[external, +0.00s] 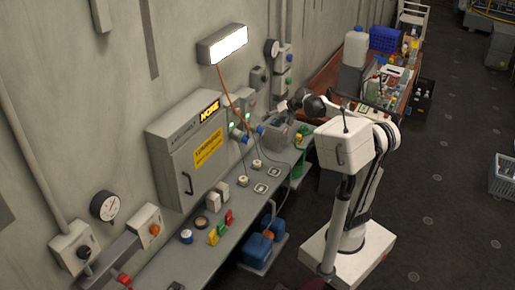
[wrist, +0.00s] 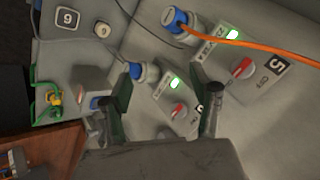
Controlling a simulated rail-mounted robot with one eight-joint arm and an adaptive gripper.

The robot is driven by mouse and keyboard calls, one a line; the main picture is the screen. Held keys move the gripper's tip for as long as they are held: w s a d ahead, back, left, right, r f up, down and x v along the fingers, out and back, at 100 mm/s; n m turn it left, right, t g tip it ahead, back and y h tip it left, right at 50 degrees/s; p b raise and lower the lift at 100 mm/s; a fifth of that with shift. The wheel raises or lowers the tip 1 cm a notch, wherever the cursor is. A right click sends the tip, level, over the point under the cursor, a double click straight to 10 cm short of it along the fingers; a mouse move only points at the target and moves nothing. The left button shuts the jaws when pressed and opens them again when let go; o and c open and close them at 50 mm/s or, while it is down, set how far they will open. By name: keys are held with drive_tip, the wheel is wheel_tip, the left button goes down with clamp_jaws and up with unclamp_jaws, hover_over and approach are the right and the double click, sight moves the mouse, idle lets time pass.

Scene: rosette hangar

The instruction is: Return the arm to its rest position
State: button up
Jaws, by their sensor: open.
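My arm reaches from its white column toward the wall above the bench in the external view. My gripper (external: 283,106) is at the arm's end, close to the wall panels. In the wrist view my gripper (wrist: 164,104) shows two dark fingers spread apart with nothing between their tips. Behind them are grey socket boxes with red switches and lit green indicators. A blue plug (wrist: 136,70) sits at one box, and another blue plug (wrist: 176,19) with an orange cable (wrist: 265,47) is at the upper box. I cannot tell how near the fingers are to the boxes.
The grey bench (external: 172,262) runs along the wall, with small coloured items on it. A grey cabinet (external: 172,165) with a yellow sign hangs above. A wooden table (external: 331,75) with containers and a blue crate (external: 386,38) stands behind my arm. The floor to the right is mostly clear.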

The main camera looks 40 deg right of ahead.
drive_tip(key=s+a+f+n+h+b, duration=0.1)
drive_tip(key=s+a+f+n, duration=0.2)
drive_tip(key=s+f, duration=0.6)
drive_tip(key=s+a+f+n+h+b, duration=0.2)
drive_tip(key=s+f, duration=0.6)
drive_tip(key=s, duration=0.6)
drive_tip(key=shift+a+f+n+g, duration=0.35)
drive_tip(key=shift+a+n, duration=0.25)
drive_tip(key=shift+a, duration=0.5)
